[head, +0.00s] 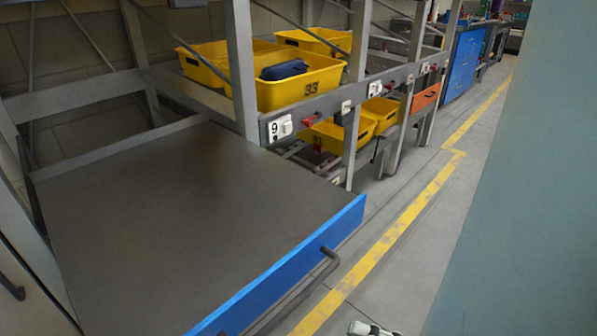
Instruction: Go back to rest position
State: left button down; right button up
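A small white and dark piece (371,328) pokes in at the bottom edge, right of the blue-fronted table. It is cut off, and I cannot tell what it is. No object is seen in a hand.
A bare dark table (170,215) with a blue front (285,272) and handle fills the left. Behind it a metal rack (300,110) holds several yellow bins; the bin marked 33 (290,95) contains a dark blue item (284,69). Floor right of the yellow line (400,228) is clear.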

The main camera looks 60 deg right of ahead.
dwell(0.4)
jog(key=d+f+x, duration=0.1)
jog(key=x, duration=0.4)
jog(key=w+f+m+g+h, duration=0.3)
jog(key=f+m+g, duration=0.45)
jog(key=f, duration=1.25)
jog(key=s+f+m+g, duration=0.6)
jog(key=s, duration=0.4)
jog(key=s+d+f+m+g+h, duration=0.1)
jog(key=s+f+m+g, duration=0.4)
jog(key=s, duration=0.5)
notch_tip(320, 180, down, 2)
jog(key=shift+f+m+g, duration=0.1)
jog(key=shift+m+g, duration=0.25)
jog(key=shift+m, duration=0.7)
